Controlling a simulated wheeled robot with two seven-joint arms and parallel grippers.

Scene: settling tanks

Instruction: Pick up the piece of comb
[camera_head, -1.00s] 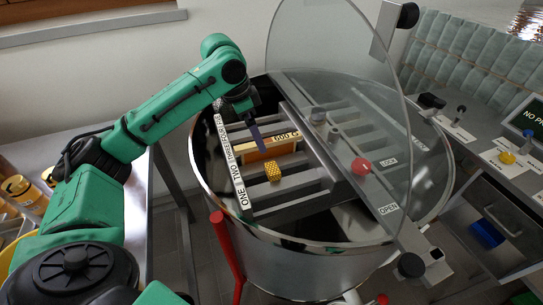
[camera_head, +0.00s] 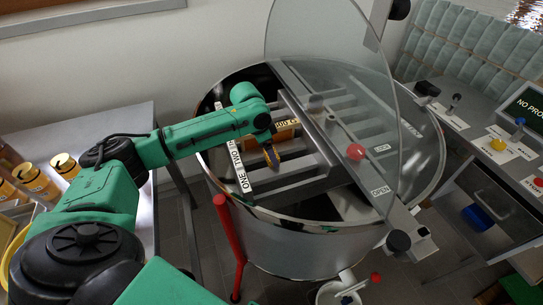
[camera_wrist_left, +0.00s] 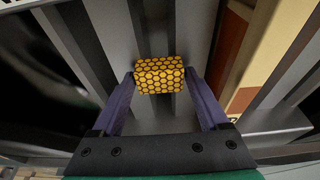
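The piece of comb (camera_wrist_left: 160,75) is a small yellow block with a dark honeycomb pattern. In the left wrist view it sits between the fingertips of my left gripper (camera_wrist_left: 160,78), over the grey bars of the drum. The two purple fingers stand apart, one on each side of it, very near its ends; I cannot tell whether they touch it. In the head view my left gripper (camera_head: 271,157) points down into the drum, and the comb is mostly hidden by it. My right gripper is not in view.
The round steel drum (camera_head: 285,238) has grey slats and a raised clear lid (camera_head: 330,60) on its right. A wooden frame (camera_head: 285,130) with a paper label stands just behind my gripper. A label strip (camera_head: 237,165) lies left. A control bench stands right.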

